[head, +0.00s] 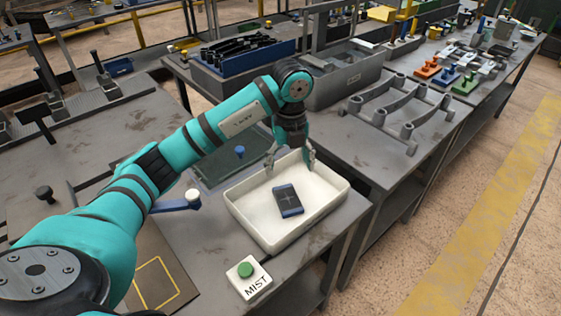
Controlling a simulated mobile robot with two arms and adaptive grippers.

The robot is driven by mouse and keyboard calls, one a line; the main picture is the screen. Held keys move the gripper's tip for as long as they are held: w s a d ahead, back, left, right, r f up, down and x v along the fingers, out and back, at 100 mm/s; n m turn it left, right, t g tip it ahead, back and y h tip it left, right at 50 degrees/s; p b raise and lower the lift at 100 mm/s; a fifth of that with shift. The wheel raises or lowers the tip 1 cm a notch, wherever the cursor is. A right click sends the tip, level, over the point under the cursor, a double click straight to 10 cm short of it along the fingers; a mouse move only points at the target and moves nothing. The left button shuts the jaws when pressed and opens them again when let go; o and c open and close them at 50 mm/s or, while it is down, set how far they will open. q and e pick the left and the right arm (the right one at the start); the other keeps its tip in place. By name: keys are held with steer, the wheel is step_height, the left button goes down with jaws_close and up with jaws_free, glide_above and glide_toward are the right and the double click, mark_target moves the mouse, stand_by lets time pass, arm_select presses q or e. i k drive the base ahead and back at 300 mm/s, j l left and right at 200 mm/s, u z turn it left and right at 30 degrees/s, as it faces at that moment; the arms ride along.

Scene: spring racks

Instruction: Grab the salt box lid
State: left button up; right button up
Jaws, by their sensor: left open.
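A white, open-topped box (296,239) stands near the right front corner of the near bench, with a white filling inside. A dark block with blue ends (287,200) lies in it. A flat, dark greenish panel (212,168) with a blue knob (239,152) lies behind and left of the box; it looks like the salt box lid. My left arm partly hides it. My left gripper (290,164) points down over the back part of the white box, fingers spread and empty, to the right of the blue knob. My right gripper is out of view.
A white block with a green button marked MIST (248,278) sits in front of the box. A blue lever (177,205) is to the left. A grey bin (342,78), a blue crate (243,58) and a grey rack (398,108) stand on benches behind.

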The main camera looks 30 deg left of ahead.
mark_target(248, 147)
steer(key=u, duration=1.3)
